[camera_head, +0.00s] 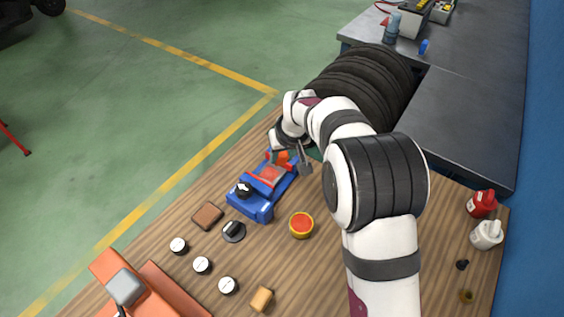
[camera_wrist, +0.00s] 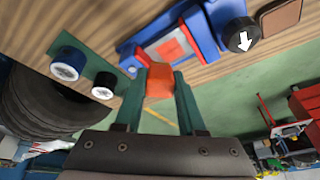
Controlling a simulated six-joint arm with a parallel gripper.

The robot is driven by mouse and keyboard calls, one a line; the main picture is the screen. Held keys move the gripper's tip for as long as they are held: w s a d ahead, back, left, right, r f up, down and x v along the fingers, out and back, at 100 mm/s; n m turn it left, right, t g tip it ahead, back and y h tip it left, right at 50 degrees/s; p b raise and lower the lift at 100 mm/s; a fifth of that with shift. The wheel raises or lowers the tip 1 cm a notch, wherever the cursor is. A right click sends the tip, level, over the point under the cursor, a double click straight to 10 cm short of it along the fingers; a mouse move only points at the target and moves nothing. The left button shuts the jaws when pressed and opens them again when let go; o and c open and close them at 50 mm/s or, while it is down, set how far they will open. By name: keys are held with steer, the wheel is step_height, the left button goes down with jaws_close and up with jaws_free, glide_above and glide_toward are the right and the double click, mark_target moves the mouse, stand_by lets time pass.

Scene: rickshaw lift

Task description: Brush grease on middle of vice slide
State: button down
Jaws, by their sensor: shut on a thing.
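The blue vice (camera_head: 252,207) sits on the wooden bench, and its slide area (camera_head: 270,176) shows red and grey. In the wrist view the vice (camera_wrist: 208,30) is at the top, with its red-framed grey part (camera_wrist: 168,48) beyond my fingertips. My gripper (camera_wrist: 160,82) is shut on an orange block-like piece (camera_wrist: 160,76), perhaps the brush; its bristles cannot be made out. In the head view my gripper (camera_head: 296,158) is at the vice's far end, partly hidden by my arm. Whether the orange piece touches the vice is unclear. A yellow-rimmed red tin (camera_head: 301,225), possibly grease, stands right of the vice.
A brown block (camera_head: 207,215), a black knob (camera_head: 233,231) and several white-topped pieces (camera_head: 202,265) lie left and front. Stacked tyres (camera_head: 365,80) stand behind my arm. Red (camera_head: 482,203) and white bottles (camera_head: 487,235) stand at right. Bench between tin and vice is clear.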

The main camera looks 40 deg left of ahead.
steer(key=shift+r, duration=0.1)
steer(key=shift+r, duration=1.5)
steer(key=w+d+r+m, duration=0.1)
steer(key=d+r, duration=0.2)
steer(key=d, duration=0.3)
steer(key=w+d+r+m+t+h, duration=0.1)
steer(key=w+d+r+m, duration=0.15)
steer(key=d, duration=0.45)
steer(key=w+d+r+m, duration=0.1)
steer(key=d+r, duration=0.2)
steer(key=d, duration=0.3)
steer(key=s+d+r+m, duration=0.1)
steer(key=s+d+r, duration=0.1)
steer(key=d, duration=0.5)
steer(key=s+d+r+m+h, duration=0.1)
steer(key=s+d+r+m, duration=0.1)
steer(key=d, duration=0.4)
steer(key=s+d+r+m+t, duration=0.1)
steer(key=s+d+m, duration=0.1)
steer(key=s+d, duration=0.2)
steer(key=d, duration=0.3)
steer(key=shift+s+d+r+h, duration=0.15)
steer(key=shift+d+r+h, duration=0.15)
steer(key=shift+r, duration=0.1)
